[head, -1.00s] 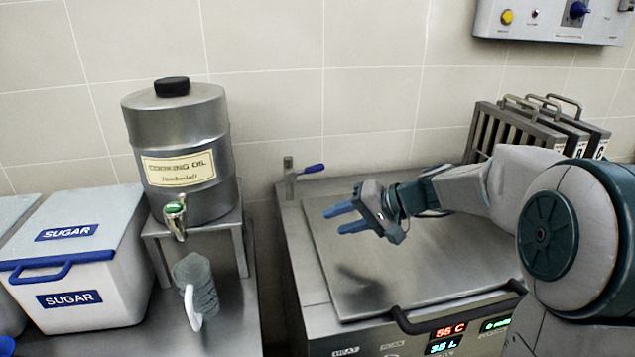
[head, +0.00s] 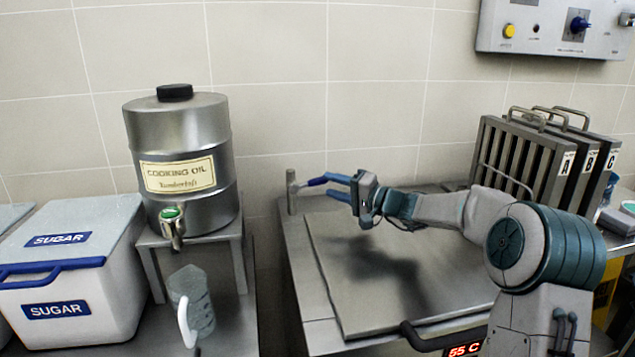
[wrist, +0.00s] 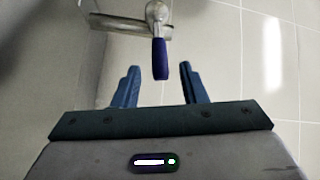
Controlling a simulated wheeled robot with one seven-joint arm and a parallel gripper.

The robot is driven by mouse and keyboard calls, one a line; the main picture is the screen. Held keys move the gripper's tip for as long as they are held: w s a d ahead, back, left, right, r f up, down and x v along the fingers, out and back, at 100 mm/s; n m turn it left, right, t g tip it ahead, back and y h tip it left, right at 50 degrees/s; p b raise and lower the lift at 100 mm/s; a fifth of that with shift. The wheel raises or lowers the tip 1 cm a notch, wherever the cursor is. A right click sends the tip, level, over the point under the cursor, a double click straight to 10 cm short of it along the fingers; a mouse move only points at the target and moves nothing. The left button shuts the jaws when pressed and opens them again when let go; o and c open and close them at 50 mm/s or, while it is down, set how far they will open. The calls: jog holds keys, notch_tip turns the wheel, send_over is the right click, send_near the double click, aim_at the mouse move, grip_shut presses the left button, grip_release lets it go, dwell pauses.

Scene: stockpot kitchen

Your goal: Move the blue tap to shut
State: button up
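The blue tap (head: 317,181) is a short blue lever on a metal post at the back left corner of the stockpot unit. In the head view the lever points right, toward my gripper. My gripper (head: 338,186) is at the lever's free end, with its blue fingers apart. In the wrist view the blue lever (wrist: 160,60) lies between and just ahead of the two open fingertips (wrist: 160,68), with a gap on each side. Its metal mount and pipe show at the top of that view. The fingers do not appear to touch the lever.
The flat metal lid (head: 400,270) with a dark handle lies below my arm. A cooking oil drum (head: 180,150) stands on a stand to the left, with a jug (head: 192,300) below. Lettered racks (head: 530,150) stand at the right. The tiled wall is close behind the tap.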

aim_at(323, 183)
jog(key=x, duration=0.5)
jog(key=shift+a, duration=0.1)
grip_shut()
